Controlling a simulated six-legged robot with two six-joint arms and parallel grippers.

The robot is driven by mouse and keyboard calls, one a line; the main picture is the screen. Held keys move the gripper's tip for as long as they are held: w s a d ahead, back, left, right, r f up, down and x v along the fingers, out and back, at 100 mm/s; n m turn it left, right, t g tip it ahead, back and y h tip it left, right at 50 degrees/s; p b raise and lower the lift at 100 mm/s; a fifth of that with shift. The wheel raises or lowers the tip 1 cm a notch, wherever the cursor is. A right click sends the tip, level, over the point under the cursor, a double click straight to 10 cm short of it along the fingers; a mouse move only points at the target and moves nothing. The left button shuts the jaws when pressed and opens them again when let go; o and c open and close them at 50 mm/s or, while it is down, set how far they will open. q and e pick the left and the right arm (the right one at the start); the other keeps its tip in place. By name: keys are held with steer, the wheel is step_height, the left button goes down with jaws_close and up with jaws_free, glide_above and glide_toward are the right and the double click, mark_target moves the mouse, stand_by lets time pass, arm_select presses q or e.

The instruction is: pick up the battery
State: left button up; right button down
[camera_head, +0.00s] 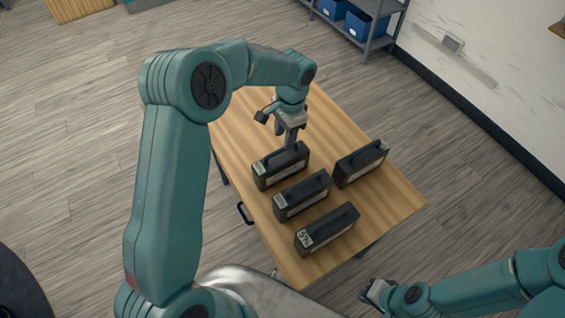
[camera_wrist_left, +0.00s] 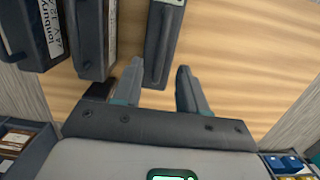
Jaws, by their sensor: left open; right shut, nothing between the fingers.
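Several dark, box-shaped batteries with top handles stand on the wooden table. Three form a row: the far battery (camera_head: 281,168), the middle battery (camera_head: 302,197) and the near battery (camera_head: 327,231), which has a pale display on its end. Another battery (camera_head: 361,165) stands apart to the right. My left gripper (camera_head: 290,142) points down at the far battery's handle, open. In the left wrist view, a battery (camera_wrist_left: 165,40) lies between the line of my open fingers (camera_wrist_left: 160,66); whether they touch it is unclear. My right gripper (camera_head: 372,292) is shut and empty, low at the right.
The table (camera_head: 392,207) has bare wood around the batteries, mainly at its right side and far end. A grey shelf with blue bins (camera_head: 362,25) stands by the wall at the back. In the left wrist view, two other batteries (camera_wrist_left: 93,38) (camera_wrist_left: 32,35) stand to the left.

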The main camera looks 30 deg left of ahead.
mark_target(281, 149)
arm_select(q)
steer(key=shift+f, duration=0.65)
steer(key=shift+s+a+f, duration=0.25)
steer(key=shift+s+f, duration=0.1)
steer(key=shift+f, duration=0.15)
step_height(281, 149, down, 4)
steer(key=shift+r+p, duration=0.1)
steer(key=shift+p, duration=0.8)
steer(key=shift+f, duration=0.4)
steer(key=shift+s+a, duration=0.1)
steer(key=shift+s, duration=0.1)
steer(key=shift+w, duration=0.1)
jaws_close()
steer(key=shift+r, duration=0.1)
